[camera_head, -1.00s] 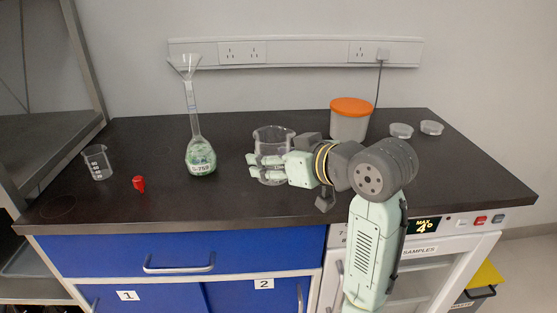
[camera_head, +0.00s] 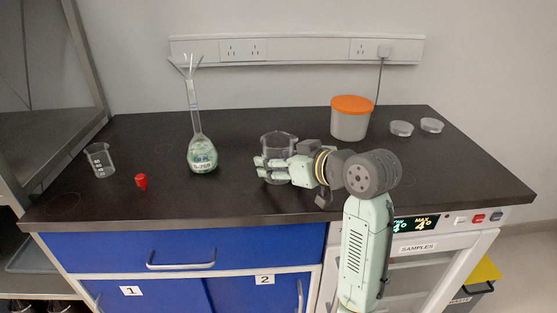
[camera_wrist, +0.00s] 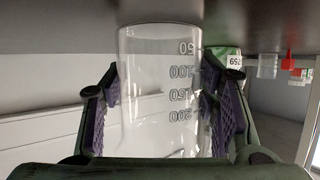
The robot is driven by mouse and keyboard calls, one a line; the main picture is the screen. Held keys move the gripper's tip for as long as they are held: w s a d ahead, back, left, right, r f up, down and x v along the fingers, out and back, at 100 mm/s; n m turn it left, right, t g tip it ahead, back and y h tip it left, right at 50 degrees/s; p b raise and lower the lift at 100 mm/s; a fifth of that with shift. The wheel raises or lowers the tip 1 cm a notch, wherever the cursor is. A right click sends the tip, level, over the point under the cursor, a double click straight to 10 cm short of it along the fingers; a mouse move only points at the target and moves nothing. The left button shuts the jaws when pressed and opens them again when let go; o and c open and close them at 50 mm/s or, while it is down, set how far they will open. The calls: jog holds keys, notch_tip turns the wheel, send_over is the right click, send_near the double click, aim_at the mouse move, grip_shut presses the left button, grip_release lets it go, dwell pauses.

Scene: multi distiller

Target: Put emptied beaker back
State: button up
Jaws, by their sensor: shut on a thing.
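A clear glass beaker (camera_head: 279,146) stands on the dark bench right of the flask, and no liquid shows in it. My gripper (camera_head: 269,169) is shut on the beaker from the front right. In the wrist view the beaker (camera_wrist: 160,85), with printed volume marks, sits between the two padded fingers (camera_wrist: 165,110). The beaker looks upright; whether its base touches the bench is hard to tell, as the fingers hide its lower front.
A labelled flask (camera_head: 202,155) with green contents and a funnel (camera_head: 186,66) in its neck stands left of the beaker. A small beaker (camera_head: 99,159) and a red stopper (camera_head: 141,181) are further left. An orange-lidded tub (camera_head: 350,119) and two clear dishes (camera_head: 402,128) stand behind right.

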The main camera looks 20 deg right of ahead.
jog(key=o, duration=1.3)
jog(key=shift+f, duration=0.1)
jog(key=shift+s+r, duration=0.1)
jog(key=shift+r, duration=0.15)
jog(key=b+v, duration=0.1)
jog(key=v, duration=1)
jog(key=shift+s+d+r, duration=0.1)
jog(key=shift+s+d, duration=0.1)
jog(key=shift+s, duration=0.15)
